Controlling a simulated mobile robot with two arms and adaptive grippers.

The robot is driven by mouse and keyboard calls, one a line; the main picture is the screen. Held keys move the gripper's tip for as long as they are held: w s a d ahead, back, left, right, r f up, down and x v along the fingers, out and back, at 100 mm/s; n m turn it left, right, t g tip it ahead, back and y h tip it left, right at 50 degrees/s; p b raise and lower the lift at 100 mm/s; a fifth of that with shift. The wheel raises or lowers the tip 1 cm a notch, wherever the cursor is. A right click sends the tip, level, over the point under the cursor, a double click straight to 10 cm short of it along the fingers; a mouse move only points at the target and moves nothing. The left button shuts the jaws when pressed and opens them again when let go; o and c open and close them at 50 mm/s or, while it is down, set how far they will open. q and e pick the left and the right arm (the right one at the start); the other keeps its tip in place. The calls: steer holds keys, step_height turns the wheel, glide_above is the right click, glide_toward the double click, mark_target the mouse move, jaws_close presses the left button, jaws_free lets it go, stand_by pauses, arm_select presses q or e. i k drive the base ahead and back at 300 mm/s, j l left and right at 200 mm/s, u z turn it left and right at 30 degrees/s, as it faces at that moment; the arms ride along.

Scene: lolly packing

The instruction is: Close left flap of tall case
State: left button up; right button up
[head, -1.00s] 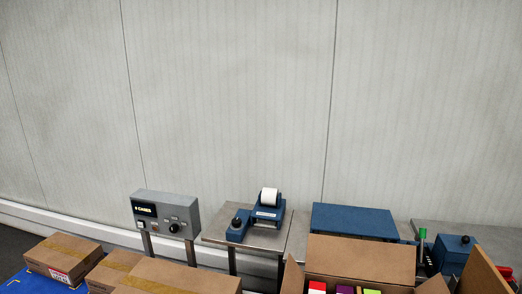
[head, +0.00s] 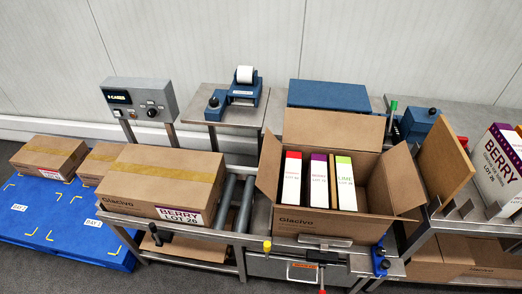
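The open brown case (head: 330,225), printed "Glacivo", stands on the metal bench right of the middle. I take it as the tall case. Its left flap (head: 270,162) stands up, spread slightly outward. The back flap (head: 333,128) is upright, and the right flap (head: 405,180) leans outward. I cannot make out the front flap clearly. Inside stand a red-topped box (head: 291,182), a purple-topped box (head: 318,184) and a green-topped box (head: 346,184) on the left side. The right part of the case looks empty. Neither gripper is in view.
A taped case (head: 160,185) labelled BERRY LOT 26 lies left on the rollers (head: 243,205). Smaller cases (head: 50,155) lie on a blue pallet (head: 60,235). A brown board (head: 446,160) stands close right of the open case. A label printer (head: 243,92) sits behind.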

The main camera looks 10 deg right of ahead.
mark_target(268, 172)
steer(key=k+j, duration=0.1)
steer(key=j, duration=2.45)
steer(key=k, duration=0.05)
